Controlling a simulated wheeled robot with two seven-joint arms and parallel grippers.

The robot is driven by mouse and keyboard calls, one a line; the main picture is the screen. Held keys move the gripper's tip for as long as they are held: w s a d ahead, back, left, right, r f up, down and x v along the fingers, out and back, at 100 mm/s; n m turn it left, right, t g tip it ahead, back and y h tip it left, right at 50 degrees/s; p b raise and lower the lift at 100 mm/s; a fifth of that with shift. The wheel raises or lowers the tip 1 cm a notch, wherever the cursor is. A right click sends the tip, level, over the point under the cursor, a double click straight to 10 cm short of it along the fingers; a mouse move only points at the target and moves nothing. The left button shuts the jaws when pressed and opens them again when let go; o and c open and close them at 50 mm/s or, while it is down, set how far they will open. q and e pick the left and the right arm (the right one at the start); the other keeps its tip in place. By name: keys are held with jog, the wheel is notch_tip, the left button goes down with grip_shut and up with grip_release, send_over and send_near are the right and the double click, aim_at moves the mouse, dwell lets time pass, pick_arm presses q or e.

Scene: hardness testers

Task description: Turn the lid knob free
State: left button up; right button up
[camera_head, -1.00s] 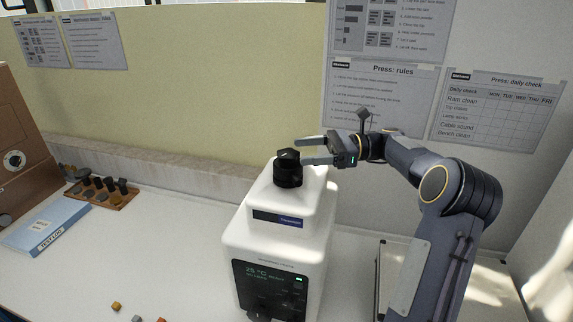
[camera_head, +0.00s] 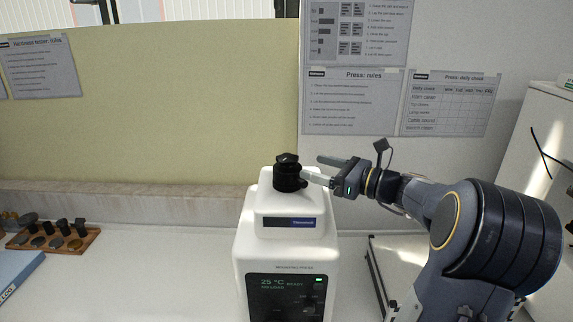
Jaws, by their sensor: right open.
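The black lid knob (camera_head: 289,177) sits upright on top of the white press machine (camera_head: 252,250), which has a dark display panel (camera_head: 285,295) on its front reading 25 °C. My right gripper (camera_head: 318,170) comes in from the right at knob height. Its fingers are open and point left toward the knob. The nearer finger's tip overlaps the knob's right side in the picture; I cannot tell whether it touches. The other finger lies farther back, to the right of the knob. My left gripper is not in view.
A tan partition (camera_head: 150,105) and wall sheets (camera_head: 352,100) stand behind. A metal-edged frame (camera_head: 376,270) is right of the machine. The bench between rack and machine is clear.

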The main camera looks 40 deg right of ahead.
aim_at(294, 157)
jog(key=p+x, duration=0.1)
jog(key=x, duration=0.5)
jog(key=shift+w+p, duration=0.1)
jog(key=shift+p, duration=0.3)
jog(key=shift+w+a, duration=0.2)
jog(key=shift+w, duration=0.4)
jog(key=c, duration=1)
jog(key=shift+y, duration=0.3)
jog(key=n+g+y+p, duration=0.2)
jog(key=y, duration=0.1)
jog(key=n+g+y+p, duration=0.1)
jog(key=p, duration=0.1)
jog(key=shift+w+d+r+n+y, duration=0.1)
jog(key=shift+d+r+n+y, duration=0.05)
jog(key=shift+d+n+y, duration=0.2)
jog(key=shift+w+n+g+y+p, duration=0.1)
jog(key=shift+n+g+y+p, duration=0.45)
jog(key=shift+n+g+y, duration=0.65)
